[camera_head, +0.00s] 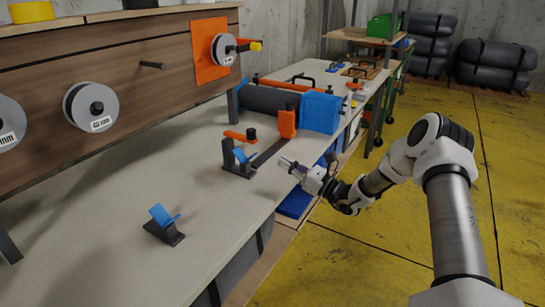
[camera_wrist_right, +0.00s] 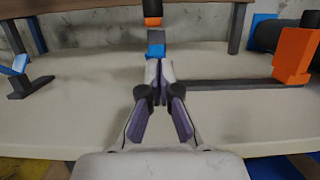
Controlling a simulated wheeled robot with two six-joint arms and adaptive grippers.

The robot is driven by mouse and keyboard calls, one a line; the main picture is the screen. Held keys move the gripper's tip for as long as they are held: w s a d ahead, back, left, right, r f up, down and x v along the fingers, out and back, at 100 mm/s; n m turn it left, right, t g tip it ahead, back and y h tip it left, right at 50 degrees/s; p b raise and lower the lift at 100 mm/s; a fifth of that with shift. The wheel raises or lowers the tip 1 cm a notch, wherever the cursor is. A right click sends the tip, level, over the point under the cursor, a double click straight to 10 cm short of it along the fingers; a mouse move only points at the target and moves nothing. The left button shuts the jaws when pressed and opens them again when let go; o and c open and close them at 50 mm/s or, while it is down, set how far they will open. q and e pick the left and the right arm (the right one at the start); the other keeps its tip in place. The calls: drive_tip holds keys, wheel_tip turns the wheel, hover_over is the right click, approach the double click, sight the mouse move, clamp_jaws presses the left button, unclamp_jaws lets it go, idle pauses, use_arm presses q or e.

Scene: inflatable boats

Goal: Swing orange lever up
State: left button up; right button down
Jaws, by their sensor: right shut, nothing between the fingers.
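An orange lever (camera_head: 238,136) with a black knob lies nearly level above a dark bracket (camera_head: 238,171) with a blue part, on the long pale workbench. In the right wrist view the orange piece (camera_wrist_right: 152,21) and black knob show end-on above a blue block (camera_wrist_right: 156,50), straight ahead of the fingers. My right gripper (camera_head: 284,162) is shut and empty. It reaches over the bench edge, to the right of the bracket and apart from the lever. Its fingertips (camera_wrist_right: 158,66) are together in the wrist view. My left gripper is out of view.
An upright orange block (camera_head: 287,124) stands beside a blue box (camera_head: 320,112) and dark roller, with a dark strip running toward the bracket. A second blue-topped bracket (camera_head: 165,224) stands nearer on the bench. A wooden panel with reels (camera_head: 91,106) rises behind. Yellow floor lies right.

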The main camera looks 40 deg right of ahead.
drive_tip(key=x, duration=0.9)
drive_tip(key=shift+a+r+p, duration=0.1)
drive_tip(key=shift+r+p, duration=0.05)
drive_tip(key=shift+p, duration=0.15)
